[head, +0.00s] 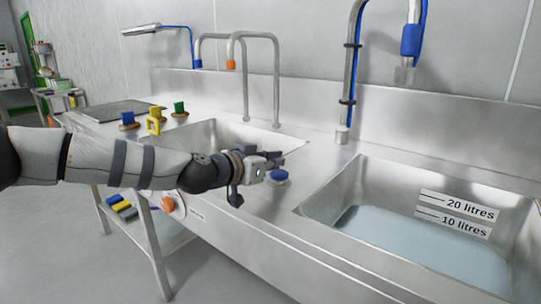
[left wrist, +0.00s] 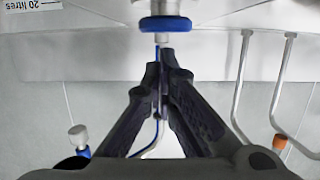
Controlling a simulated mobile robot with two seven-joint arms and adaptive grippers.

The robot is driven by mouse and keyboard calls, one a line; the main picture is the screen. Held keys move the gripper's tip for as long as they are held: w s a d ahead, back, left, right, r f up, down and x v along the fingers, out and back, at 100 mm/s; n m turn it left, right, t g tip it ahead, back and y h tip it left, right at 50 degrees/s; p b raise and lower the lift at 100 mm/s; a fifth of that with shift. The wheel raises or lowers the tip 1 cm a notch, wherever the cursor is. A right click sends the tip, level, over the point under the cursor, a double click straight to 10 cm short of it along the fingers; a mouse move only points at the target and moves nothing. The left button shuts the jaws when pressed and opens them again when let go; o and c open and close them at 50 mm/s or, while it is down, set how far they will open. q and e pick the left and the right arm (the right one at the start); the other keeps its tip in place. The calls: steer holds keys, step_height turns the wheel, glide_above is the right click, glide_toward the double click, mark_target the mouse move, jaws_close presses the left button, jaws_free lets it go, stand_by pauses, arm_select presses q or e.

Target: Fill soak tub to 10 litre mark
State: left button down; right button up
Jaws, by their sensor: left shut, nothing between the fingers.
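The soak tub (head: 330,205) is the right-hand steel basin, with pale blue water (head: 400,240) in its bottom. A label (head: 455,214) on its wall reads 20 litres above 10 litres; the water surface appears a little below the 10 litre line. A blue knob (head: 279,176) stands on the counter between the basins. My left gripper (head: 276,162) is shut and empty right at the knob. In the left wrist view the closed fingertips (left wrist: 166,52) point at the blue knob (left wrist: 165,25); whether they touch is unclear. My right gripper is out of view.
A tall spout with a blue hose (head: 349,90) rises behind the tub; no stream shows. A second basin (head: 215,135) lies to the left, with bent pipes (head: 276,85) behind it. Green (head: 180,108) and yellow (head: 156,120) blocks stand on the left counter.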

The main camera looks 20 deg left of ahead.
arm_select(q)
steer(key=shift+f, duration=0.4)
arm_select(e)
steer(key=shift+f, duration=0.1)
